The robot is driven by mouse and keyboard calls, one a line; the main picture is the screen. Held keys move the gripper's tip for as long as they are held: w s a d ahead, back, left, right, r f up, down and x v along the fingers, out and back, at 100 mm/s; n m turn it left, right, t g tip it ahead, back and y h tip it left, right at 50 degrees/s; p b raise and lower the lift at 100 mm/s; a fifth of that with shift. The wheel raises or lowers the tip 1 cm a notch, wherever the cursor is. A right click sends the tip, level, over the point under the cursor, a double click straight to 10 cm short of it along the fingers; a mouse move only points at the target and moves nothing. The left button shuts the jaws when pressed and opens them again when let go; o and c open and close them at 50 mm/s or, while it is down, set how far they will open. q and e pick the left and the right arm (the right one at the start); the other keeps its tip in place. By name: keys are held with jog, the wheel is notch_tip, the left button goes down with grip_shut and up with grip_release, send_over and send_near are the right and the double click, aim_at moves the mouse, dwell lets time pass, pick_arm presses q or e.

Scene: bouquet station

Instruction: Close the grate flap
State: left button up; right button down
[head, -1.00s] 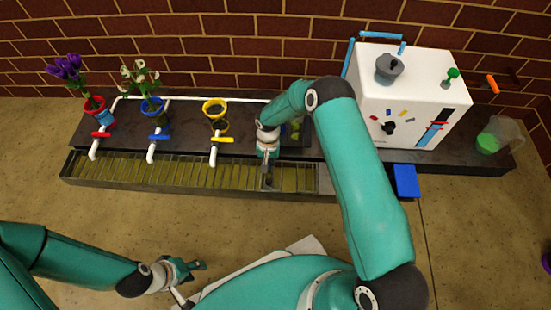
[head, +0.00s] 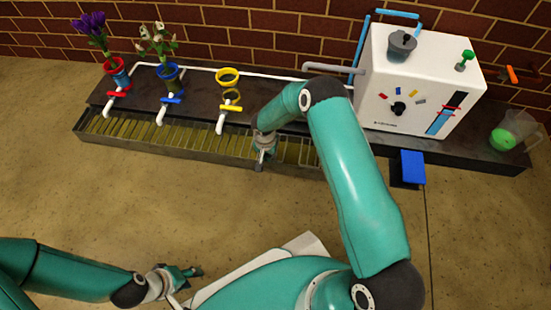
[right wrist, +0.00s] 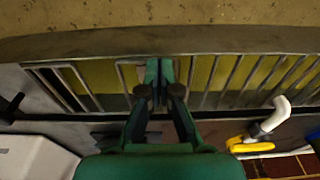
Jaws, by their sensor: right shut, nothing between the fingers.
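The grate (head: 190,137) is a row of bars over a long trough with a yellowish bottom, along the front of the dark counter. The grate flap (head: 305,152) appears to be the framed barred section at its right end. It also shows at the left in the right wrist view (right wrist: 75,88) and looks about level with the trough, but I cannot tell whether it is fully down. My right gripper (head: 263,157) is shut and empty at the flap's left end; its fingertips (right wrist: 160,78) are over the bars. My left gripper (head: 190,272) hangs over the floor, far from the grate.
Red (head: 117,94), blue (head: 172,100) and yellow (head: 230,107) taps overhang the grate. Flowers stand in the red and blue holders; the yellow holder (head: 228,76) looks empty. A white machine (head: 415,85) and a jug with green contents (head: 508,135) stand right.

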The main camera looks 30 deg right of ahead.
jog(key=shift+r+p, duration=0.9)
jog(key=shift+r, duration=1.35)
jog(key=s+a+r+n+g+y+p, duration=0.1)
jog(key=s+a+r+y+p, duration=0.15)
jog(key=s+a, duration=0.45)
jog(key=s+a+r+y+p, duration=0.1)
jog(key=s+a+r, duration=0.2)
jog(key=s, duration=0.8)
jog(key=s+a+r+n+g+y+p, duration=0.1)
jog(key=s+a+r+y+p, duration=0.3)
jog(key=s, duration=0.6)
notch_tip(320, 180, up, 36)
jog(key=w+n+t+h+p, duration=0.1)
jog(key=n+p, duration=0.3)
jog(key=p, duration=3.2)
jog(key=shift+w+r+h, duration=0.2)
jog(key=shift+w+h, duration=0.35)
jog(key=shift+h, duration=0.3)
